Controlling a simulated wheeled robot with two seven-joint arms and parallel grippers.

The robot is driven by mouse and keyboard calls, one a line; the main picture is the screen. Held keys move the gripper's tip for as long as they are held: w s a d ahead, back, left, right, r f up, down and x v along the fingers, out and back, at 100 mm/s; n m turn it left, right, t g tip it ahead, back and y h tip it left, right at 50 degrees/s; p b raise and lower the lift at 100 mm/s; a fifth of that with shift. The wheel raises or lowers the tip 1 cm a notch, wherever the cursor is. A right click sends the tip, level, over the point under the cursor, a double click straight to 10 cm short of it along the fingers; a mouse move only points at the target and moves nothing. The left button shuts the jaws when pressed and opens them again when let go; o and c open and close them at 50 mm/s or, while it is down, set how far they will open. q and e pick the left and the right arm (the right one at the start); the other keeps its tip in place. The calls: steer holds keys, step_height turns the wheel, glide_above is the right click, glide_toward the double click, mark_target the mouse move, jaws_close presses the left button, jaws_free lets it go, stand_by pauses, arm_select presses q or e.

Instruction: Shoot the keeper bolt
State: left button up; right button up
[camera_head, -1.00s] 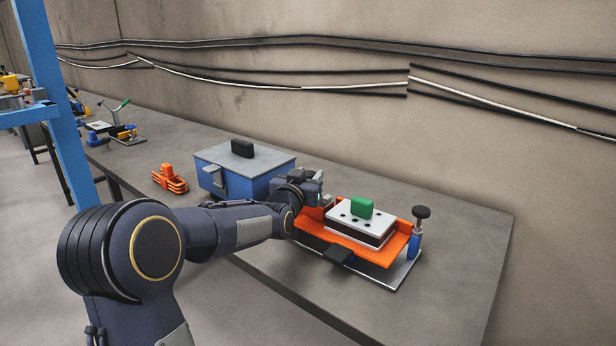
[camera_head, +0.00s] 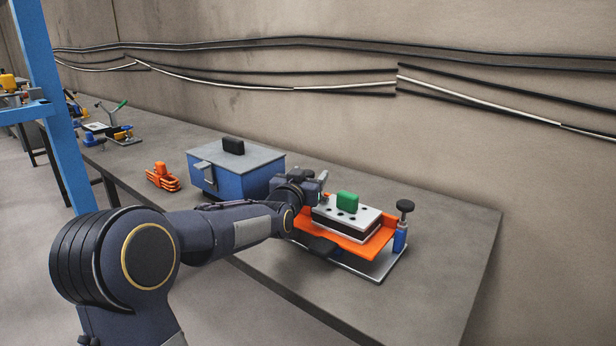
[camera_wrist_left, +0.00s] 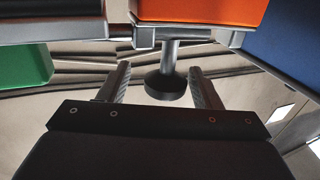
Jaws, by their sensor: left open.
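The fixture has an orange tray (camera_head: 370,247) holding a white-topped block (camera_head: 366,216) with a green handle (camera_head: 347,202). At its right end stands a black knob (camera_head: 405,206) on a blue post (camera_head: 400,238). My left gripper (camera_head: 318,186) is at the fixture's left end, beside the blue box. In the left wrist view, a dark round knob (camera_wrist_left: 165,87) on a grey stem sits between the open fingers of my left gripper (camera_wrist_left: 162,90), with gaps on both sides. I cannot tell whether this is the keeper bolt. My right gripper is not in view.
A blue box (camera_head: 237,170) with a grey lid stands close to the left gripper. Orange stacked parts (camera_head: 162,177) lie farther left. The grey bench (camera_head: 440,220) is clear right of the fixture. A blue frame post (camera_head: 50,110) rises at the left.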

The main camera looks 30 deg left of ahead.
arm_select(q)
steer(key=shift+s, duration=0.15)
steer(key=v, duration=0.7)
steer(key=shift+s+d, duration=0.15)
steer(key=shift+s, duration=0.15)
steer(key=s+d+f+g+h, duration=0.35)
steer(key=s+d+f, duration=0.25)
steer(key=s, duration=0.4)
steer(key=s+d+f+g+h, duration=0.2)
steer(key=s+d+f+g, duration=0.2)
steer(key=s+d+f, duration=0.45)
steer(key=s+d+f+g+h, duration=0.25)
steer(key=s+d+g, duration=0.2)
steer(key=s, duration=0.65)
step_height(320, 180, up, 15)
steer(key=m+p, duration=0.1)
steer(key=p, duration=1.4)
steer(key=shift+d, duration=0.25)
